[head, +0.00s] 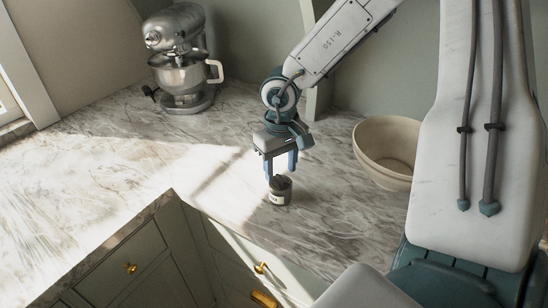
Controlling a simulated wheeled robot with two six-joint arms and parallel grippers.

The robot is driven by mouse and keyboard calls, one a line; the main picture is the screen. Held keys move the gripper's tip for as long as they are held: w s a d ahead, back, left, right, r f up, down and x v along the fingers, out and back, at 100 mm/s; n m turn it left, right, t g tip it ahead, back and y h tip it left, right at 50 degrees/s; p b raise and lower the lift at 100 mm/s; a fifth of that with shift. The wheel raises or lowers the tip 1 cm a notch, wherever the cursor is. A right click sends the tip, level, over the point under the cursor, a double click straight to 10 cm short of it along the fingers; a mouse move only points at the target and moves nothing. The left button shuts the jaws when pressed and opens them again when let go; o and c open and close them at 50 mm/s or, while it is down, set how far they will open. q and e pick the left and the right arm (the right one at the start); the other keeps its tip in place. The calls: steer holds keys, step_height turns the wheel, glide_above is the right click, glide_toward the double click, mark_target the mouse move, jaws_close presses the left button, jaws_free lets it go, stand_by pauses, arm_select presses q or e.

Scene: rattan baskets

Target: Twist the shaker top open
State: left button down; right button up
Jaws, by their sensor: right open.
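A small dark shaker (280,190) with a pale label stands upright on the marble counter near its front edge. My right gripper (280,172) points down right at the shaker's top, with its blue fingers apart. One finger is to the left of the top and the other is behind it or to its right; I cannot tell whether they touch it. My left gripper is not in view.
A stand mixer (181,60) with a metal bowl stands at the back left. A beige bowl (388,150) sits on the counter (110,150) to the right of the shaker. Drawers with gold knobs (130,268) are below the counter edge. The counter left of the shaker is clear.

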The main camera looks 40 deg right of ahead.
steer(key=shift+r+p, duration=1.7)
steer(key=shift+r, duration=1.05)
steer(key=shift+r, duration=0.1)
